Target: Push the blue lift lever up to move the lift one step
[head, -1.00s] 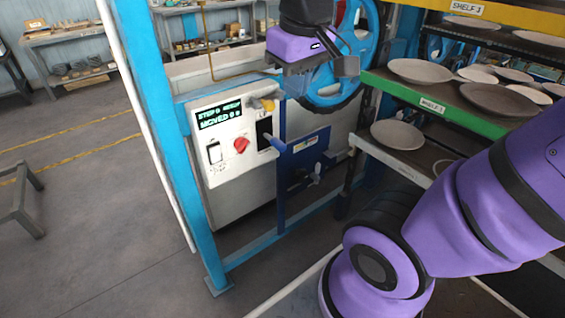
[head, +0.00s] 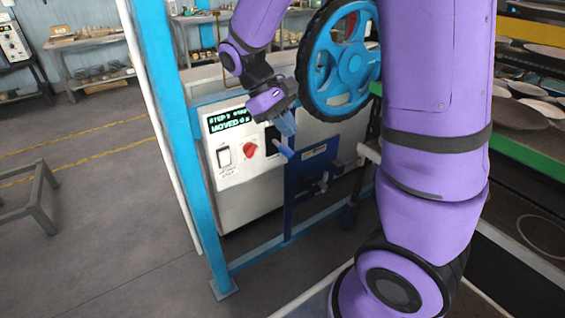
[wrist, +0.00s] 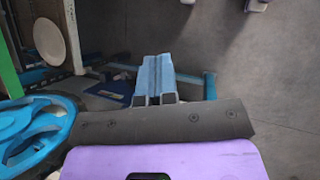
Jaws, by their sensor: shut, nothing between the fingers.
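The blue lift lever (head: 283,148) sticks out to the left from a dark blue upright plate (head: 312,160) beside the control panel (head: 232,160). My gripper (head: 287,128) points down just above the lever's handle, with its light blue fingers together and nothing between them. I cannot tell from the head view whether the fingertips touch the lever. In the wrist view the shut fingers (wrist: 155,78) hide what lies directly beyond them, and I cannot make out the lever there.
The panel carries a red knob (head: 250,147), a white switch (head: 224,156) and a green-lit display (head: 229,120). Shelves with plates (head: 520,87) are at the right. A blue post (head: 180,130) stands left.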

